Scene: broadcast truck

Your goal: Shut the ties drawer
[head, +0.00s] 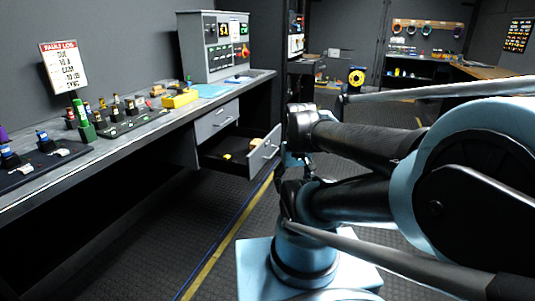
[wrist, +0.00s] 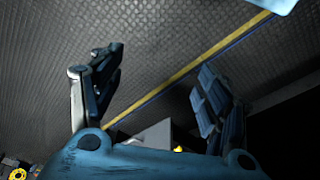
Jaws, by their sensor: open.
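One drawer (head: 225,161) under the long bench is pulled out, with small yellow items inside. Its light grey front (head: 264,150) with a handle faces right, toward my arm. I cannot read a label that names it as the ties drawer. My gripper (wrist: 160,65) is open and empty, its two fingers spread apart in the wrist view. In the head view my gripper (head: 292,168) is just right of the drawer front, partly hidden by my arm; I cannot tell if they touch. A pale panel (wrist: 155,134), probably the drawer, shows low between the fingers in the wrist view.
A shut drawer (head: 216,121) sits above the open one. The bench top (head: 130,135) carries connectors, a yellow box (head: 180,98) and a grey instrument rack (head: 213,47). A yellow floor line (head: 215,258) runs past the bench. Shelves (head: 420,70) stand at the back.

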